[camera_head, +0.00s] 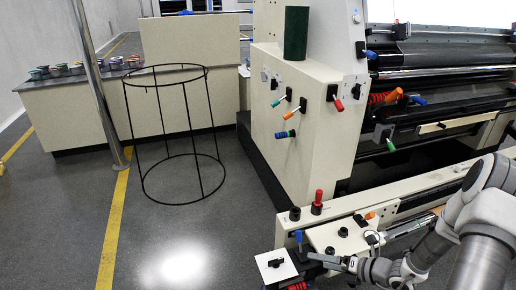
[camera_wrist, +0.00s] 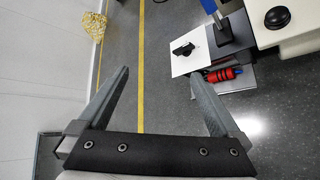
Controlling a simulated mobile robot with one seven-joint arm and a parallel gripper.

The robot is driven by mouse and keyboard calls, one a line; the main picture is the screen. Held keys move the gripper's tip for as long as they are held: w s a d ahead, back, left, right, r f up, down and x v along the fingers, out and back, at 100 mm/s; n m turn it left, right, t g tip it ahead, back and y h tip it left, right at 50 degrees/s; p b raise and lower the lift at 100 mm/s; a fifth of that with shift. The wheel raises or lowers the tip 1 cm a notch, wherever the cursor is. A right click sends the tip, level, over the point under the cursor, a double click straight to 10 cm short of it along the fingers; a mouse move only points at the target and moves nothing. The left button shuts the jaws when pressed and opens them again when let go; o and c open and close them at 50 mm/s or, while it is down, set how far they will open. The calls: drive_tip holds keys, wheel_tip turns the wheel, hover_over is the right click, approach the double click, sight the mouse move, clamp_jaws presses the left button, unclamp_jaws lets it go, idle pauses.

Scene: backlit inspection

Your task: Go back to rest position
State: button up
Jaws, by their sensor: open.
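My arm comes in from the lower right of the head view. My gripper (camera_head: 318,259) is low beside the front end of the machine, close to a white plate with a black knob (camera_head: 275,265). In the wrist view my gripper (camera_wrist: 158,76) has its two fingers spread wide with nothing between them; the floor shows beyond. The white plate (camera_wrist: 186,58) is just past the right fingertip in that view. I cannot tell whether any finger touches it.
A large beige machine (camera_head: 310,130) with coloured levers fills the right. A red-topped knob (camera_head: 317,203) and a blue knob (camera_head: 299,238) stand near my gripper. A black wire frame (camera_head: 127,130) stands on the floor.

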drive_tip(key=s+a+r+n+g, duration=0.2)
drive_tip(key=a+r+n+g, duration=0.3)
drive_tip(key=r+n, duration=0.8)
drive_tip(key=s+a+r+n+h, duration=0.3)
drive_tip(key=s+r+n, duration=0.4)
drive_tip(key=r+n, duration=0.15)
drive_tip(key=s+a+r+n+h, duration=0.2)
drive_tip(key=s+a+r+n, duration=0.1)
drive_tip(key=s+r+n, duration=0.6)
drive_tip(key=s+d+r+n+t+h, duration=0.3)
drive_tip(key=d+r+n+h, duration=0.15)
drive_tip(key=n, duration=0.35)
wheel_tip(320, 180, up, 17)
drive_tip(key=p, duration=1.7)
drive_tip(key=shift+s+d+f, duration=0.15)
drive_tip(key=shift+d, duration=0.2)
drive_tip(key=shift+m, duration=0.25)
